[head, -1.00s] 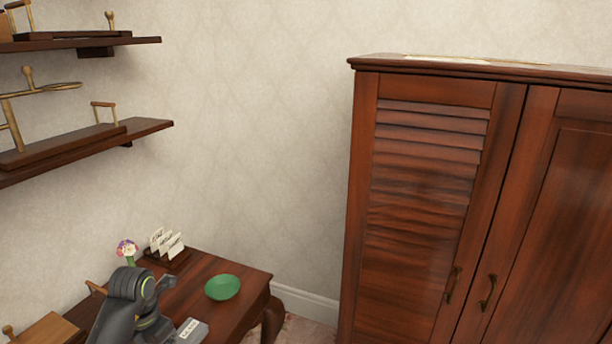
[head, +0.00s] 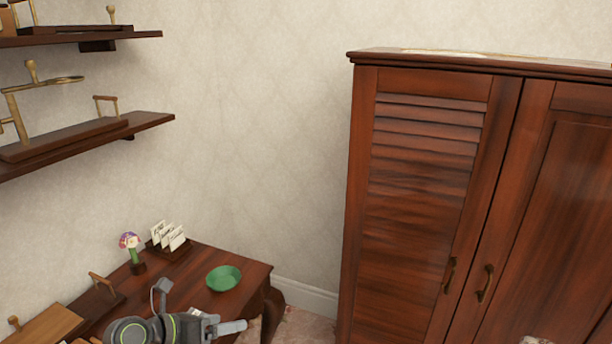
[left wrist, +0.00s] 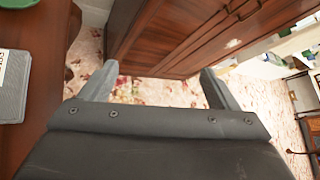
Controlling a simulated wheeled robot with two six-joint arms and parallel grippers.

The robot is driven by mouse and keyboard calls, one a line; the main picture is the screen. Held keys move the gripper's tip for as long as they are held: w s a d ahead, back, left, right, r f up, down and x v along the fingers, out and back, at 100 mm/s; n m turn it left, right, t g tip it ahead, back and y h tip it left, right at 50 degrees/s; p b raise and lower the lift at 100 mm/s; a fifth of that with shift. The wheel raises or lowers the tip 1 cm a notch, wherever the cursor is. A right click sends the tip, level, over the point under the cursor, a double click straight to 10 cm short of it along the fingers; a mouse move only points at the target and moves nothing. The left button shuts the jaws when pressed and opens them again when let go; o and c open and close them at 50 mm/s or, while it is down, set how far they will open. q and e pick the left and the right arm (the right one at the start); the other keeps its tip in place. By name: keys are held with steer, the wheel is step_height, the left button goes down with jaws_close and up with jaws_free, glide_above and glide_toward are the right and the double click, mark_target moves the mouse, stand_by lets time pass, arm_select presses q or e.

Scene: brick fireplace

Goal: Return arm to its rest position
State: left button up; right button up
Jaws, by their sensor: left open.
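My left arm comes in at the bottom left of the head view, low in front of the dark wooden desk (head: 205,298). My left gripper (head: 225,325) points to the right there. In the left wrist view its two fingers (left wrist: 157,74) are spread apart with nothing between them. The patterned floor and the wardrobe's lower part show beyond the fingers. My right gripper is not in view.
A green bowl (head: 223,278), a letter rack (head: 168,240) and a flower ornament (head: 132,250) stand on the desk. A tall wooden wardrobe (head: 420,200) stands to the right. Shelves (head: 85,140) hang at the upper left.

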arm_select(q)
steer(key=s+a+r+n+t+y, duration=0.1)
steer(key=s+a+r+n+t, duration=0.15)
steer(key=r+n+t, duration=0.4)
steer(key=s+a+r+n+t+y, duration=0.1)
steer(key=s+a+r+n+t, duration=0.15)
steer(key=r+n+t, duration=0.45)
steer(key=s+a+f+n+g+y, duration=0.4)
steer(key=a+n+y, duration=0.3)
steer(key=n, duration=0.4)
steer(key=s+a+f+n+g+y, duration=0.3)
steer(key=s+a+f+n+y, duration=0.2)
steer(key=a+n+y, duration=0.45)
steer(key=s+d+f+n+g+h, duration=0.3)
steer(key=s+d+f+g+h, duration=0.25)
steer(key=s, duration=0.45)
steer(key=s+d+f+n+g+h, duration=0.2)
steer(key=s+d+f+n+g, duration=0.15)
steer(key=s+f+g, duration=0.4)
step_height(320, 180, down, 25)
steer(key=s+a, duration=0.1)
steer(key=s, duration=0.1)
steer(key=s+d+f, duration=0.1)
steer(key=s+f, duration=1.4)
steer(key=f, duration=0.1)
steer(key=shift+d+h, duration=0.15)
steer(key=shift+h, duration=0.15)
